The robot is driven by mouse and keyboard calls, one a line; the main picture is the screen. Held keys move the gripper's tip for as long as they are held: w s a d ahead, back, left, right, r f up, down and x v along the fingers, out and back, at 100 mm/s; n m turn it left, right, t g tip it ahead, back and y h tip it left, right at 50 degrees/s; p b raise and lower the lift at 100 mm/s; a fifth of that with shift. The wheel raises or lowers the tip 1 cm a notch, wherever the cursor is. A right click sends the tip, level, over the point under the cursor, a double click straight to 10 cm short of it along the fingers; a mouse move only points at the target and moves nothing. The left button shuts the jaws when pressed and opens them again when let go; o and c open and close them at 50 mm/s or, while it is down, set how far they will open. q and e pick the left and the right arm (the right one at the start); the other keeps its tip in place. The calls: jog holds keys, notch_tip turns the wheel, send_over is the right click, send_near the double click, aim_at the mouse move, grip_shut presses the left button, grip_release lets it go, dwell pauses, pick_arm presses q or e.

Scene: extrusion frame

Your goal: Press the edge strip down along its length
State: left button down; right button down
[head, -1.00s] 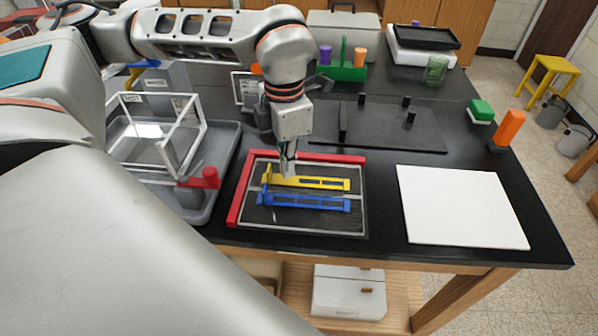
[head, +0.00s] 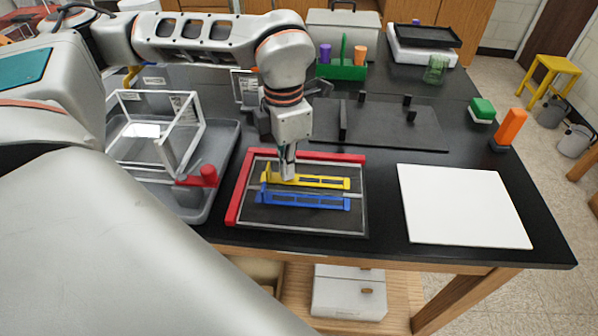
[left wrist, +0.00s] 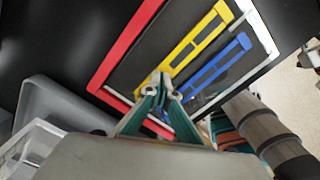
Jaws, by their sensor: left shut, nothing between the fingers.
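A grey extrusion frame (head: 365,222) lies on the black table, with a red L-shaped rail (head: 240,193) along its left and far sides. A yellow slotted bar (head: 322,182) and a blue slotted bar (head: 305,199) lie across it. I cannot tell which part is the edge strip. My left gripper (head: 288,176) is shut and empty, pointing down at the left end of the yellow bar. In the left wrist view its fingertips (left wrist: 159,84) are together by the end of the yellow bar (left wrist: 200,42); contact is unclear. My right gripper is not in view.
A grey tray (head: 232,150) with a clear box frame (head: 160,100) stands to the left. A white board (head: 460,205) lies to the right. A black plate with pegs (head: 385,128) lies behind. Bare table separates the frame and board.

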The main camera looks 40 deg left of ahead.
pick_arm(q)
jog(key=shift+f, duration=0.3)
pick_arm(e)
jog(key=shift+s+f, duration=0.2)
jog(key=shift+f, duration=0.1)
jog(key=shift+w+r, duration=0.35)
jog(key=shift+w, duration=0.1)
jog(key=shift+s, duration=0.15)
pick_arm(q)
jog(key=shift+r, duration=0.25)
jog(key=shift+r+p, duration=0.65)
jog(key=shift+r, duration=0.05)
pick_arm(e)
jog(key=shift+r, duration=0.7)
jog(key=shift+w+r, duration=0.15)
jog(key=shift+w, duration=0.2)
pick_arm(q)
jog(key=shift+f, duration=0.1)
